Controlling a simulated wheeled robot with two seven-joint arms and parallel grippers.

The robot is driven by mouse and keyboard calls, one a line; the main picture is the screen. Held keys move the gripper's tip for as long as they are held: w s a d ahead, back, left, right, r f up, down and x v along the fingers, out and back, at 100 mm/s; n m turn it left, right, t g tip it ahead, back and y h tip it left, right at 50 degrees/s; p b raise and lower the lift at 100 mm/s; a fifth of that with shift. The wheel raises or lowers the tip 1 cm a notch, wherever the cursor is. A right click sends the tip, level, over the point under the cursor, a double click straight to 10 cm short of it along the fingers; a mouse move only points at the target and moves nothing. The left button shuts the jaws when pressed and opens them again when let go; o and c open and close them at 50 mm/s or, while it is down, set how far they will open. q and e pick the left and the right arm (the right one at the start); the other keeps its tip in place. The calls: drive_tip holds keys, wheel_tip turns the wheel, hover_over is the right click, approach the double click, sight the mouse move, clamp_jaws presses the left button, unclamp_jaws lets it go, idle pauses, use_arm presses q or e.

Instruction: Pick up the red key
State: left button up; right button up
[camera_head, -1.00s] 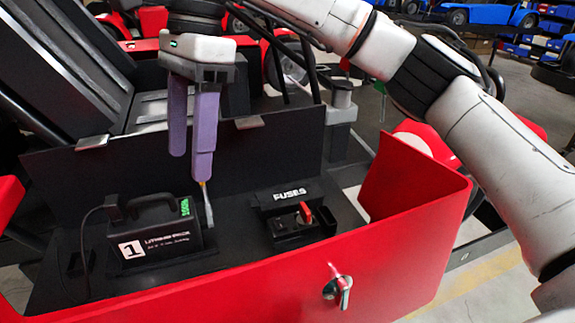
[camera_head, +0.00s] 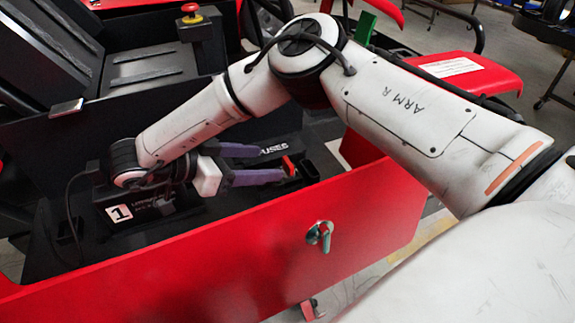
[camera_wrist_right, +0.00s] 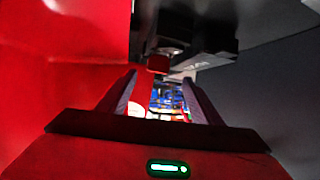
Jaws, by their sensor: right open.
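The red key (camera_head: 288,165) sits in the black fuse holder (camera_head: 305,178), inside the red-walled kart bay. My right gripper (camera_head: 272,163) is low in the bay, with its purple fingers pointing right toward the key. The fingers are apart and nothing shows between them; the tips are close to the key. In the right wrist view the red key (camera_wrist_right: 158,63) shows on the dark fuse holder (camera_wrist_right: 190,35), just beyond the fingertips and roughly between them. I cannot tell whether a finger touches it. My left gripper is not in view.
The red front wall (camera_head: 200,260) with a metal latch (camera_head: 320,236) stands close in front of the gripper. A black battery pack marked 1 (camera_head: 119,213) is partly hidden by my wrist. A red emergency button (camera_head: 190,14) stands behind.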

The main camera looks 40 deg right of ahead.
sight(286, 163)
drive_tip(key=x, duration=0.2)
drive_tip(key=p+x, duration=0.1)
drive_tip(key=x, duration=0.2)
drive_tip(key=shift+s+r, duration=0.2)
drive_tip(key=shift+s, duration=0.05)
drive_tip(key=shift+d+f, duration=0.2)
drive_tip(key=c, duration=1.2)
